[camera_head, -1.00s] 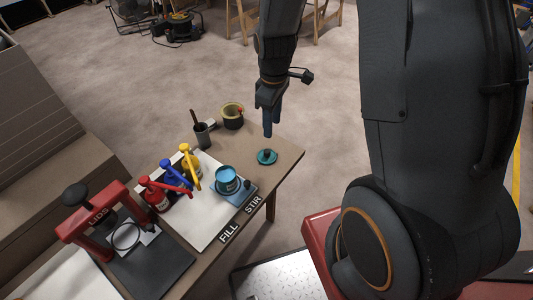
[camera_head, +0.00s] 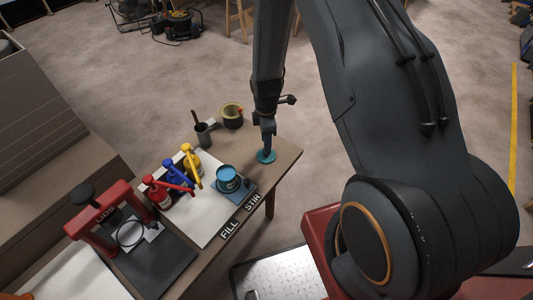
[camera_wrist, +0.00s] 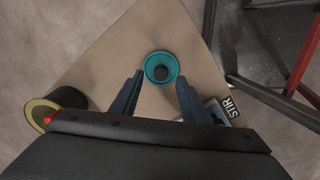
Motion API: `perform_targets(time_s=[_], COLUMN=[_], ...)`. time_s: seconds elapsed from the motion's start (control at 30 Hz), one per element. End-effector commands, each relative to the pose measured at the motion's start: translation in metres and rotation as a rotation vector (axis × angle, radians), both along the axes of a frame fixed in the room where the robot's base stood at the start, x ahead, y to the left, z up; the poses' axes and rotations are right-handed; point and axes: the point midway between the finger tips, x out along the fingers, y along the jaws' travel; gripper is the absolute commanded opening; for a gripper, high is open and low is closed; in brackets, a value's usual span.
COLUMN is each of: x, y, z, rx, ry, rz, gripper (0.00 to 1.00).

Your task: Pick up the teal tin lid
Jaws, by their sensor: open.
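The teal tin lid (camera_head: 266,157) lies flat near the far right corner of the table. In the wrist view the lid (camera_wrist: 152,58) is a teal disc with a dark knob (camera_wrist: 160,73) in its middle. My gripper (camera_head: 268,146) is low over the lid, pointing down. In the wrist view my gripper (camera_wrist: 158,85) is open, one finger to each side of the knob and a little short of it. The jaws are empty. Whether the fingertips touch the lid is not clear.
A teal tin (camera_head: 228,179) stands near the STIR label (camera_head: 253,201). Pump bottles in yellow (camera_head: 192,165), blue and red stand left of it. A dark cup (camera_head: 203,135) and a tape-like roll (camera_head: 231,116) are behind. A red press (camera_head: 110,215) is at the left.

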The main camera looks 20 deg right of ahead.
Motion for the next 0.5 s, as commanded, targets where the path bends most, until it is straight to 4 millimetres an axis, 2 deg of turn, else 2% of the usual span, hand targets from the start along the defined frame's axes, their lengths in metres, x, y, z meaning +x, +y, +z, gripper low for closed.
perform_targets(time_s=[0.23, 0.5], x=[-0.002, -0.001], y=[0.001, 0.001], z=[-0.028, -0.035], rx=[-0.001, -0.001], ry=[0.003, 0.0], rz=[-0.001, -0.001], gripper=[0.42, 0.42])
